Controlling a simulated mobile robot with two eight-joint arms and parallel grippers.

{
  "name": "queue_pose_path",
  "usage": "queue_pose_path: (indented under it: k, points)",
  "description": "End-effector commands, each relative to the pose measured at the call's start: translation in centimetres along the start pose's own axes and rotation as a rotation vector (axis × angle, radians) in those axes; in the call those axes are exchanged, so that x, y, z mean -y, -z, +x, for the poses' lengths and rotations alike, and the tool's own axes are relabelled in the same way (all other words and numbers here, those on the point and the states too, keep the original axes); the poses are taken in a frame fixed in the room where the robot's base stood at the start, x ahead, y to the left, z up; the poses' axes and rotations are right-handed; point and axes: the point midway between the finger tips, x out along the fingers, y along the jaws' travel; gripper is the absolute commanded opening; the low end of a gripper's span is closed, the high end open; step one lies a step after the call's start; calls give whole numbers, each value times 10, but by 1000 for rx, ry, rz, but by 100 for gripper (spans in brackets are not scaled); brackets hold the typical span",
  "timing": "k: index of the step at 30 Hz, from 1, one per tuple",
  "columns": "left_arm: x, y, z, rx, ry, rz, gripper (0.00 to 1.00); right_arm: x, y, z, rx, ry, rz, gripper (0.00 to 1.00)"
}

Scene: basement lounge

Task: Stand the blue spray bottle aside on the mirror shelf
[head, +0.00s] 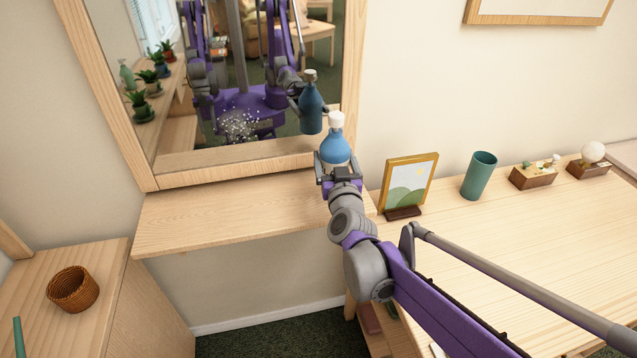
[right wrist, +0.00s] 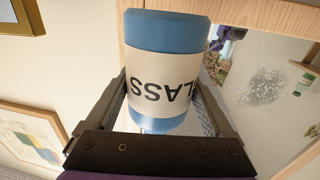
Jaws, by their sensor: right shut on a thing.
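The blue spray bottle (head: 335,150) has a white top and stands upright in my right gripper (head: 339,180). In the right wrist view the bottle (right wrist: 166,32) shows a pale label with upside-down letters, between the two fingers (right wrist: 160,105). The gripper is shut on it, over the right end of the wooden mirror shelf (head: 220,218). I cannot tell whether the bottle touches the shelf; the gripper hides its base. The mirror (head: 190,135) above the shelf carries a white speckled patch and reflects the bottle and my arms. My left gripper is not directly in view.
The visible shelf top left of the gripper is bare. To the right, a desk (head: 490,245) holds a picture frame (head: 409,184) close to my gripper, a green cup (head: 479,176) and small wooden-based ornaments (head: 534,174). A wicker basket (head: 73,289) sits on the left cabinet.

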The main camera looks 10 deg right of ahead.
Motion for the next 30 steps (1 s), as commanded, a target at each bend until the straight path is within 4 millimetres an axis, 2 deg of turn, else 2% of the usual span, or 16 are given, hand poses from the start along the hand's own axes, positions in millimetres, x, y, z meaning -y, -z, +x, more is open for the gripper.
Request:
queue_pose_path:
  k: [1,7,13,27,28,30]
  points:
    - [0,-1,1,0,0,0,50,0,-8,0,-1,-1,0,0]
    - [0,-2,3,1,0,0,50,0,-25,0,-1,-2,0,0]
    - [0,-4,6,2,0,0,50,0,-52,0,-2,-2,0,0]
    - [0,-6,9,4,0,0,50,0,-60,0,-1,-2,-1,0]
    - [0,-5,9,3,0,0,50,0,-60,0,0,-1,0,92]
    - [0,-5,8,3,0,0,50,0,-59,0,0,-1,0,100]
